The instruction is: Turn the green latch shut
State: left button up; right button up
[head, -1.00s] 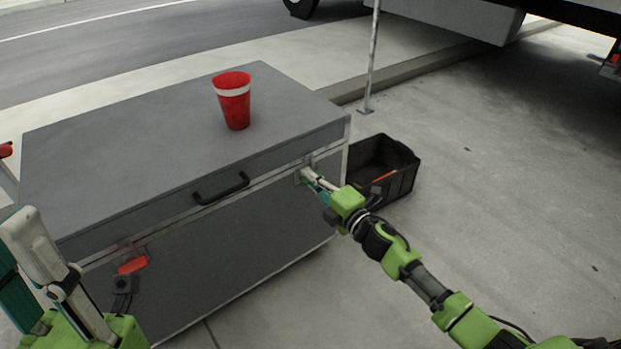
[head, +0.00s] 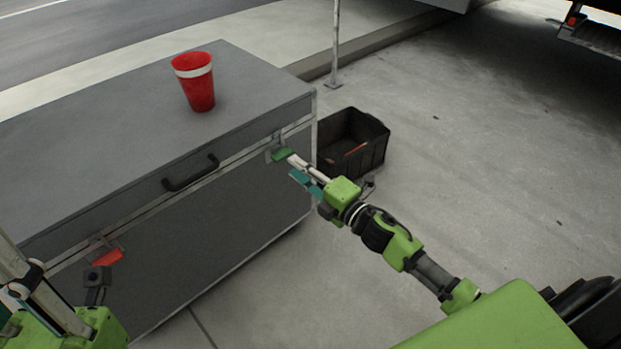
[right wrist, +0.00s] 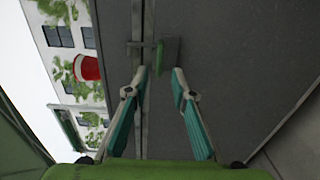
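The green latch (head: 283,155) is on the front of the grey chest (head: 250,215), near its right end at the lid seam. In the right wrist view the green latch (right wrist: 160,54) lies along the seam, beyond my fingertips. My right gripper (head: 299,169) is open in front of it; in the right wrist view its two fingers (right wrist: 161,75) stand apart, with the latch ahead of the gap between them. Nothing is held. My left gripper is only partly in the head view, at the lower left edge; its fingertips are cut off.
A red cup (head: 195,82) with a white band stands on the chest lid. A black handle (head: 191,173) and a red latch (head: 108,258) are on the chest front. A black crate (head: 352,143) sits on the ground to the right. A thin post (head: 335,45) stands behind it.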

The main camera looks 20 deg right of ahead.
jog(key=v, duration=0.5)
jog(key=shift+a, duration=0.1)
dwell(0.3)
